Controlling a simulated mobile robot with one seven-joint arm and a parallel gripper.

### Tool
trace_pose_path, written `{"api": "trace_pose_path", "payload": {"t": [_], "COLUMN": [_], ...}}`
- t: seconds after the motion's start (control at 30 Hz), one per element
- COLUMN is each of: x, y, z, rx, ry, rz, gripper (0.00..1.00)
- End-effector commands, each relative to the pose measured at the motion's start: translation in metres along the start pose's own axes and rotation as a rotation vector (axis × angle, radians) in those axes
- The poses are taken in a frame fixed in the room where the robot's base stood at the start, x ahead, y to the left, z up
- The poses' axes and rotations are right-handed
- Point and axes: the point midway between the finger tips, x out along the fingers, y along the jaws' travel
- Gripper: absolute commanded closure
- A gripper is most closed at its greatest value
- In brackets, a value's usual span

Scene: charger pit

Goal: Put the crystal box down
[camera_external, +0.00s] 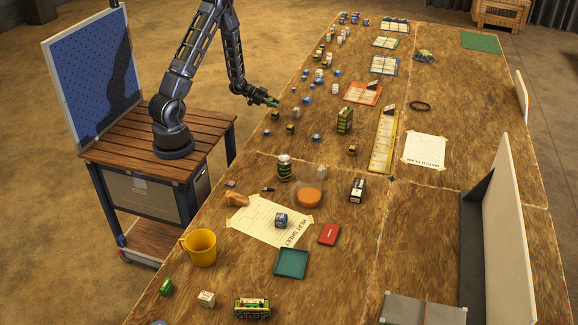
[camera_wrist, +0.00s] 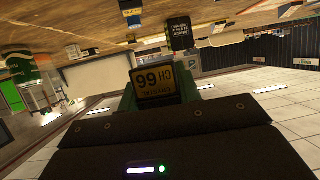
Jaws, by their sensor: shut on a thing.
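My gripper (camera_external: 268,100) is over the left edge of the long wooden table, near its middle, with its green fingertips pointing right. In the wrist view my gripper (camera_wrist: 156,94) is shut on a small dark box with a yellow lettered label (camera_wrist: 154,82), which I take as the crystal box. In the external view the held box is too small and hidden by the fingers to make out. Whether it touches the table cannot be told.
The table (camera_external: 375,185) carries many small boxes and blocks close to my gripper. A green striped block (camera_external: 345,120), a yellow ruler (camera_external: 384,142), a striped jar (camera_external: 284,167) and a yellow mug (camera_external: 199,247) stand around. Bare wood shows between the small items.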

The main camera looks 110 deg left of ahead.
Motion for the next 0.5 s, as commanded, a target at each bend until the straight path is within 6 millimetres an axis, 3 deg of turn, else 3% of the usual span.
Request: {"api": "trace_pose_path", "payload": {"t": [0.3, 0.5], "x": [0.020, 0.029], "y": [0.000, 0.000], "z": [0.048, 0.070], "rx": [-0.002, -0.001], "ry": [-0.001, -0.001], "rz": [0.001, 0.000], "gripper": [0.88, 0.88]}}
